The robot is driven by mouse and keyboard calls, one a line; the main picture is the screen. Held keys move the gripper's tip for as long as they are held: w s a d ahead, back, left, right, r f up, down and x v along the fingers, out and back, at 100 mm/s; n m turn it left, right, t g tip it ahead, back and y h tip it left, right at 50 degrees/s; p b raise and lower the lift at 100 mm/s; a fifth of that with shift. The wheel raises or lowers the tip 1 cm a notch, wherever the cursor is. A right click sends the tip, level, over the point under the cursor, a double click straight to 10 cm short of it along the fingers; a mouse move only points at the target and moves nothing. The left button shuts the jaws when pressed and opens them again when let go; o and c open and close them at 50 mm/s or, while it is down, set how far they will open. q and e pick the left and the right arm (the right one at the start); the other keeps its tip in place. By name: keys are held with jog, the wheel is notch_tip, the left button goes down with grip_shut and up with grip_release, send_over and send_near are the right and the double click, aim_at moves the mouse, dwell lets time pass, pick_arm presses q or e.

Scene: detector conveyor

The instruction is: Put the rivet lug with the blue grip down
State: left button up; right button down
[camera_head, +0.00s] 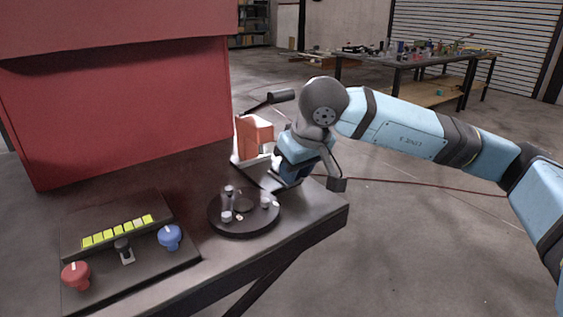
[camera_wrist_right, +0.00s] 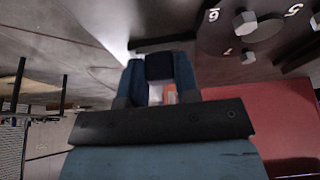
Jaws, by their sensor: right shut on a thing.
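My right gripper (camera_head: 291,174) is over the table's far right part, beside the orange block, pointing down. In the right wrist view my right gripper (camera_wrist_right: 159,85) is shut on a dark blue piece between its two blue fingers, which looks like the blue grip of the rivet lug (camera_wrist_right: 159,66). The lower part of the lug is hidden, so I cannot tell if it touches anything. My left gripper is in neither view.
An orange block on a pale base (camera_head: 257,134) stands beside the gripper. A round dark disc (camera_head: 240,228) with several pegs is nearer; its numbers show in the wrist view. A control panel (camera_head: 130,243) has red and blue knobs. A red housing (camera_head: 120,110) stands behind.

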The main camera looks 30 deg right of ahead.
jog(key=w, duration=0.3)
jog(key=w+p, duration=0.1)
jog(key=shift+w+a+r, duration=0.1)
jog(key=shift+w+a, duration=0.15)
jog(key=shift+a, duration=0.1)
jog(key=shift+f+b, duration=0.5)
jog(key=shift+f, duration=0.4)
jog(key=shift+f, duration=0.15)
jog(key=c, duration=0.8)
grip_release()
jog(key=shift+c, duration=0.2)
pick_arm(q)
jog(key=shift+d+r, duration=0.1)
